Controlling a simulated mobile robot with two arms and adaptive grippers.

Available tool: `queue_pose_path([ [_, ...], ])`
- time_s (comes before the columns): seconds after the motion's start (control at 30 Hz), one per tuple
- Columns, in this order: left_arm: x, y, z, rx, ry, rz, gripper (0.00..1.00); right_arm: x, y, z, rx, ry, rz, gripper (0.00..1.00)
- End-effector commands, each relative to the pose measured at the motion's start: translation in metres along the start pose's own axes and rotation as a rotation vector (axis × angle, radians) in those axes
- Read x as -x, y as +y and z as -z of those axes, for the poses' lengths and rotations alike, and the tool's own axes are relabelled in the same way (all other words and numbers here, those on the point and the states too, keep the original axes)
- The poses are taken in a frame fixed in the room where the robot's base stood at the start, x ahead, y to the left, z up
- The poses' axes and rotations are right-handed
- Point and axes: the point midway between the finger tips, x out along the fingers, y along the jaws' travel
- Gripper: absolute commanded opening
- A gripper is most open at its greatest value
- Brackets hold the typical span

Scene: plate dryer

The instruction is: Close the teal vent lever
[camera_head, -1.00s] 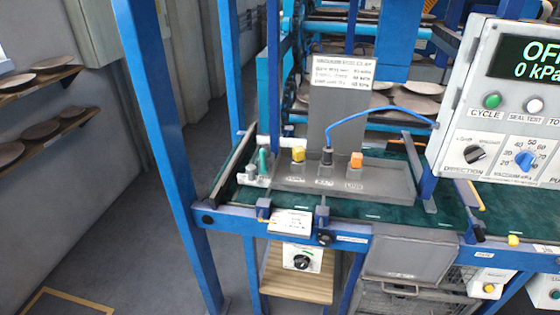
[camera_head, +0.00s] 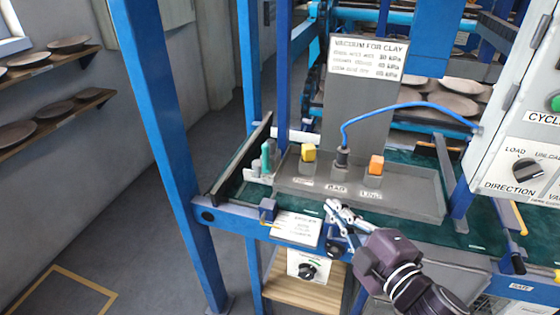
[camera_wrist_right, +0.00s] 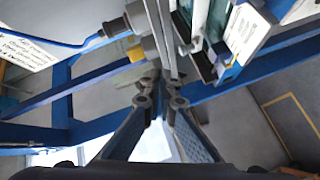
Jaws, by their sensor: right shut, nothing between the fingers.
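The teal vent lever (camera_head: 265,157) stands roughly upright on a small pale fitting at the left end of the grey tray, in the head view. My right gripper (camera_head: 331,207) is in front of the tray's front edge, to the right of the lever and lower in the picture. Its fingers are shut with nothing between them and are apart from the lever. In the right wrist view the shut fingers (camera_wrist_right: 160,80) point up the picture, and I cannot clearly pick out the lever there. My left gripper is not in view.
The grey tray (camera_head: 408,193) holds a yellow block (camera_head: 308,153), a dark connector with a blue hose (camera_head: 385,108) and an orange block (camera_head: 376,164). A blue post (camera_head: 160,150) stands left of the bench. The control box (camera_head: 520,150) is at the right.

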Motion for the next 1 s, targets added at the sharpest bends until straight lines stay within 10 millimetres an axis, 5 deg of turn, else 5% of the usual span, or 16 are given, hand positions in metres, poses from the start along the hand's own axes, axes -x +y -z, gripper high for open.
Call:
queue_pose_path([
  [0.2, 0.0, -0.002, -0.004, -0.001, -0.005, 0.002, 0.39, 0.001, 0.027, 0.039, 0.307, 0.212, -0.058, 0.0],
  [0.47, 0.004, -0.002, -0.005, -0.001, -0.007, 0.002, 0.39, 0.001, 0.033, 0.054, 0.411, 0.289, -0.073, 0.0],
  [1.0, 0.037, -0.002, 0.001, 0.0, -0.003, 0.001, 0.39, -0.089, 0.035, 0.083, 0.408, 0.288, -0.072, 0.0],
])
